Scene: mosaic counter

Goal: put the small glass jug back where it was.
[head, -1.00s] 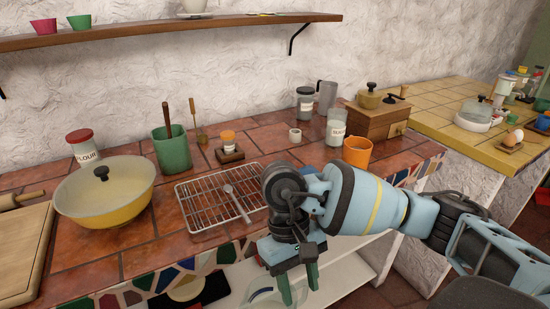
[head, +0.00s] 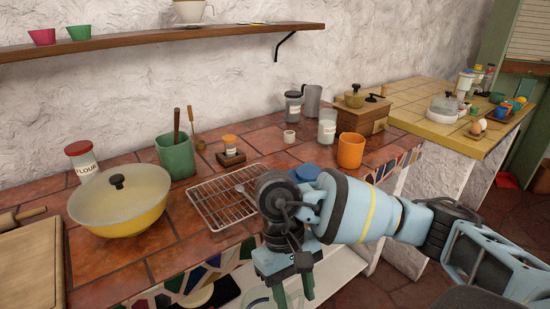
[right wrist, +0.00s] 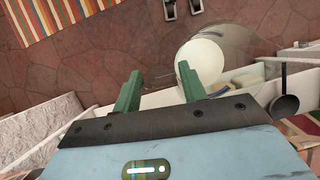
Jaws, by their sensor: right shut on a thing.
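My right gripper (head: 292,294) hangs at the counter's front edge, below the wire rack, pointing down. Its green fingers show in the right wrist view (right wrist: 160,88), set apart and shut on the small glass jug. No second small glass jug stands out on the counter. My left gripper is out of view.
The tiled counter holds a wire rack (head: 223,198), a yellow lidded pan (head: 122,212), a green crock (head: 176,158), a glass jar (head: 327,128) and an orange mug (head: 350,150). A white lower shelf (head: 338,268) lies beneath. A yellow-tiled counter (head: 420,122) stands right.

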